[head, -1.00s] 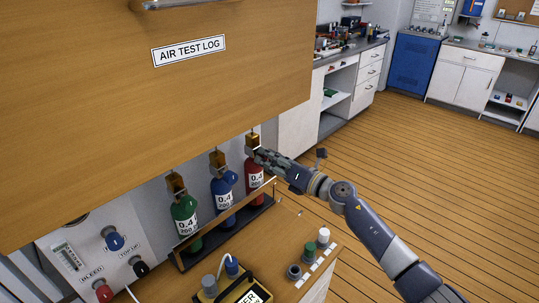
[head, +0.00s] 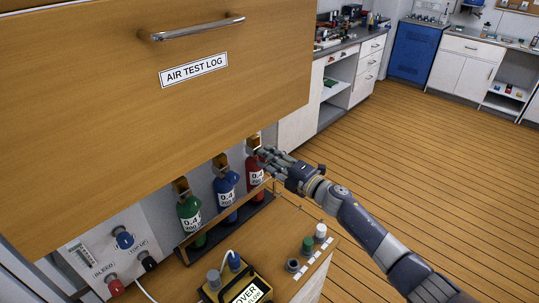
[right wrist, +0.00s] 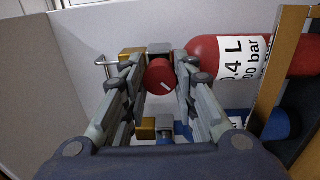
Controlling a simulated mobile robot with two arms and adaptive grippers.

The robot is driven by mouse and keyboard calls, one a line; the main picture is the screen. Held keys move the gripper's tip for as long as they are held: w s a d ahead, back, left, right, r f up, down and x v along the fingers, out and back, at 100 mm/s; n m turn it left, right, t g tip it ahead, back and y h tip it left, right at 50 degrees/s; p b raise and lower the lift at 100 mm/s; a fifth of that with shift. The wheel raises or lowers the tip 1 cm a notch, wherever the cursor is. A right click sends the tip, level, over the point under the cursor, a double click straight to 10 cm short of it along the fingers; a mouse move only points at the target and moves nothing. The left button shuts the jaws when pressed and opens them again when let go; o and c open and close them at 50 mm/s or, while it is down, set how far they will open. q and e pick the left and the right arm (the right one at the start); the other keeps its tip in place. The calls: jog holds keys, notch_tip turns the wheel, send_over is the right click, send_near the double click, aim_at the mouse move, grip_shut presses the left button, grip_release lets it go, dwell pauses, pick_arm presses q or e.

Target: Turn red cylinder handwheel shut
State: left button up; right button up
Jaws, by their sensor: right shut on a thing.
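The red cylinder (head: 255,174) stands at the right end of a row under the wooden panel, with its label facing out. Its red handwheel (right wrist: 160,77) shows in the right wrist view as a round knob with a pale mark, beside the brass valve (right wrist: 132,54). My right gripper (head: 263,153) is at the top of the red cylinder, and its fingers hide the handwheel in the head view. In the right wrist view the fingers (right wrist: 160,70) are closed on both sides of the handwheel. My left gripper is not in view.
A blue cylinder (head: 226,191) and a green cylinder (head: 190,215) stand to the left in the same rack. The wooden panel marked AIR TEST LOG (head: 110,110) overhangs them. A yellow-black case (head: 243,284) and small knobs (head: 307,246) sit on the bench in front.

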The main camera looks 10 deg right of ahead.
jog(key=m+p, duration=0.6)
jog(key=m, duration=2.1)
jog(key=shift+h, duration=0.4)
jog(key=shift+m, duration=0.3)
jog(key=o, duration=1)
